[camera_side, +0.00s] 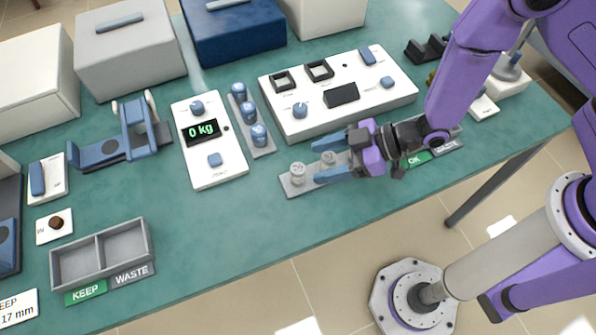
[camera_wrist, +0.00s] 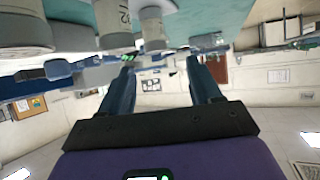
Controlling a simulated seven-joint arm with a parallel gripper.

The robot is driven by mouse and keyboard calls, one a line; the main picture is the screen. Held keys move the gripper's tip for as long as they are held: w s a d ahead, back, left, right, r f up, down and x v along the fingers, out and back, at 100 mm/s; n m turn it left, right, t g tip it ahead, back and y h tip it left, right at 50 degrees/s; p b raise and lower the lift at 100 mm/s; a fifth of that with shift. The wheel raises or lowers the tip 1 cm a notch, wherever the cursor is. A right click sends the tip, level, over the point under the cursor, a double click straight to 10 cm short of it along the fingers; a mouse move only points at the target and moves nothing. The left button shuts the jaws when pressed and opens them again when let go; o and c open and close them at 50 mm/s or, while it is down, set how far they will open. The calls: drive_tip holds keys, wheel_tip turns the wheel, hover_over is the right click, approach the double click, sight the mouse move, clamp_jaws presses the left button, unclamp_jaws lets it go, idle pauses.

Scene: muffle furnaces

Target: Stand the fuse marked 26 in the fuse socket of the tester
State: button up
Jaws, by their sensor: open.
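My gripper (camera_side: 317,162) lies low over the table, pointing left, with its two blue fingers spread at a small grey rack (camera_side: 294,190). A pale cylindrical fuse (camera_side: 297,173) stands upright in the rack, left of the fingertips. A second one (camera_side: 328,158) shows between the fingers; I cannot tell whether they touch it. In the wrist view, the open fingers (camera_wrist: 160,63) have pale cylinders above them; one cylinder (camera_wrist: 113,22) has a partly cut-off mark. I cannot read 26 on any. The white panel (camera_side: 390,98) with square black sockets (camera_side: 284,80) may be the tester.
A white scale (camera_side: 218,176) reads 0 kg. Beside it a grey rack (camera_side: 265,151) holds blue-topped pieces (camera_side: 258,134). A grey two-part tray (camera_side: 148,239) stands front left, by KEEP and WASTE labels. Boxes line the back. The front middle table is clear.

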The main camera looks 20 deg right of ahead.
sight(299, 168)
drive_tip(key=x, duration=0.3)
drive_tip(key=shift+w+f, duration=0.25)
drive_tip(key=shift+f, duration=0.2)
drive_tip(key=shift+x, duration=0.8)
clamp_jaws()
